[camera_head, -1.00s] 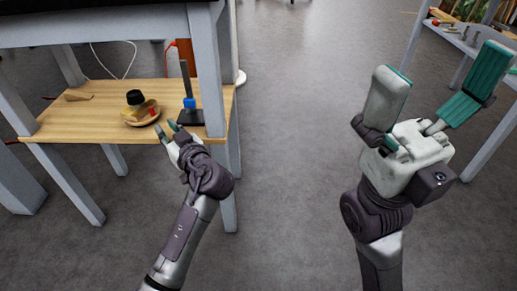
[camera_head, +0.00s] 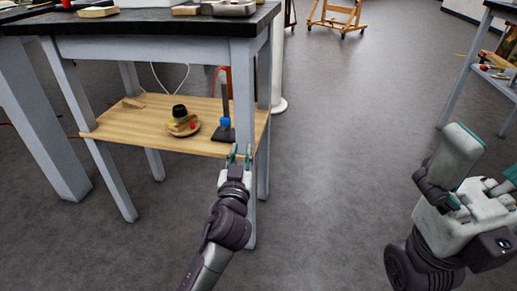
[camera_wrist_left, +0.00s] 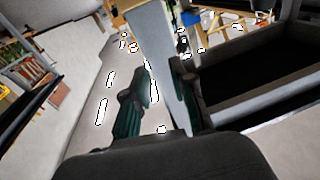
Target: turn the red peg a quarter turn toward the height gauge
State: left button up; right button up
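The height gauge (camera_head: 226,122), a dark upright with a blue slider and dark base, stands at the right end of the wooden lower shelf. Left of it sits a round wooden dish (camera_head: 183,131) with a black knob-like top (camera_head: 179,111). A small red spot (camera_head: 193,126) on the dish may be the red peg; it is too small to be sure. My left gripper (camera_head: 240,153) is open and empty, just in front of the shelf's front right corner by the table leg. The wrist view shows its fingers (camera_wrist_left: 157,95) apart. My right gripper (camera_head: 484,165) is open, partly cut off at the right.
The table leg (camera_head: 244,95) stands right beside my left gripper and shows in the wrist view (camera_wrist_left: 158,50). The dark tabletop (camera_head: 150,22) overhangs the shelf (camera_head: 150,133). A wooden scrap (camera_head: 133,103) lies at the shelf's left. Open floor lies to the right.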

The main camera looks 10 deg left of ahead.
pick_arm(q)
jog(key=s+d+r+m+t+h+p, duration=0.1)
jog(key=s+d+r+m+t+h, duration=0.1)
jog(key=s+d+r+m+h, duration=0.2)
jog(key=shift+s+d+r+h, duration=0.7)
jog(key=shift+s+r+h, duration=0.2)
jog(key=shift+s+h, duration=0.55)
jog(key=shift+w, duration=0.25)
